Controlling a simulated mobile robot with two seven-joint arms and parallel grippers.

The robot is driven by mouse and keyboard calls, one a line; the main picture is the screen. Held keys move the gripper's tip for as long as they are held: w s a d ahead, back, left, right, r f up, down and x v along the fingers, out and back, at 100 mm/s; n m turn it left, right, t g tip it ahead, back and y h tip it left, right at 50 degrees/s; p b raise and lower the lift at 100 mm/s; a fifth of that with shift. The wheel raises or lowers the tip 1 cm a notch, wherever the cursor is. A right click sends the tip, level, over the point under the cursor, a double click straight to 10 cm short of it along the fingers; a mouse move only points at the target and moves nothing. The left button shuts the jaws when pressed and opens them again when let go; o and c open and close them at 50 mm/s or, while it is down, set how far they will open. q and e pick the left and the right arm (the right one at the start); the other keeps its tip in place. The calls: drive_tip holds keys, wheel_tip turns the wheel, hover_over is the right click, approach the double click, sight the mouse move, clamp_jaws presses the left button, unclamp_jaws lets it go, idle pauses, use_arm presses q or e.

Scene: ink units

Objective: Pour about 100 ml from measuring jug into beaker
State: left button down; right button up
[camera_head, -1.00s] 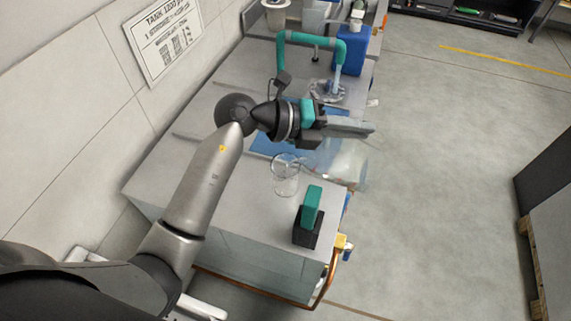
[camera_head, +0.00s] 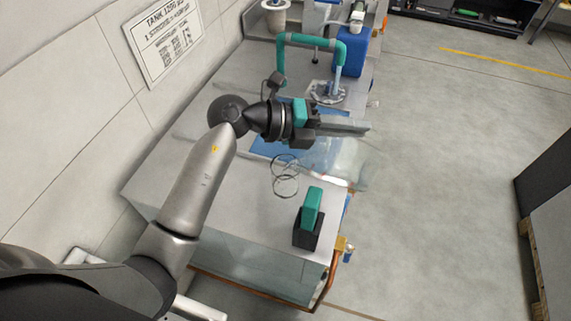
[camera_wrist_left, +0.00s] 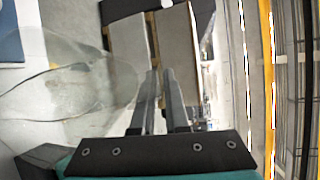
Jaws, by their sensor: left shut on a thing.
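My left gripper (camera_head: 345,128) is shut on the measuring jug (camera_head: 347,160), a clear, see-through vessel below the fingers at the table's right edge. The jug also shows, large and blurred, in the left wrist view (camera_wrist_left: 70,90), to the left of the fingers (camera_wrist_left: 163,85). The grip point itself is hard to make out. The beaker (camera_head: 285,182), clear glass, stands on the grey worktop, left of the jug and apart from the fingers. I cannot make out the liquid level in either vessel. My right gripper is out of view.
A teal object on a black block (camera_head: 306,236) stands near the front right corner. A blue mat (camera_head: 262,147) lies partly under my arm. Behind are a teal tap (camera_head: 312,40) and a blue container (camera_head: 351,55). The worktop left of the beaker is clear.

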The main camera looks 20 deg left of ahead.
sight(374, 136)
use_arm(q)
drive_tip(key=shift+a+r+h+b, duration=0.3)
drive_tip(key=shift+a+r+h, duration=0.1)
drive_tip(key=shift+a, duration=0.3)
idle(1.1)
drive_tip(key=d, duration=0.1)
drive_tip(key=p, duration=0.1)
drive_tip(key=d+y, duration=0.1)
drive_tip(key=shift+d+f, duration=0.25)
drive_tip(key=shift+d, duration=0.05)
drive_tip(key=d+p, duration=0.1)
drive_tip(key=f+y+p, duration=0.1)
drive_tip(key=p, duration=0.1)
drive_tip(key=d+y+p, duration=0.1)
drive_tip(key=p, duration=0.1)
drive_tip(key=shift+d+f+m+g, duration=0.3)
drive_tip(key=shift+m, duration=0.1)
drive_tip(key=shift+d+f+p, duration=0.1)
drive_tip(key=shift+f+p, duration=0.1)
drive_tip(key=shift+p, duration=0.35)
drive_tip(key=shift+d+f+y, duration=0.1)
drive_tip(key=shift+f+y, duration=0.15)
drive_tip(key=shift+y, duration=0.05)
drive_tip(key=shift+d+p, duration=0.25)
drive_tip(key=shift+p, duration=0.4)
drive_tip(key=shift+d+f+y, duration=0.15)
drive_tip(key=shift+y, duration=0.25)
drive_tip(key=shift+p, duration=0.35)
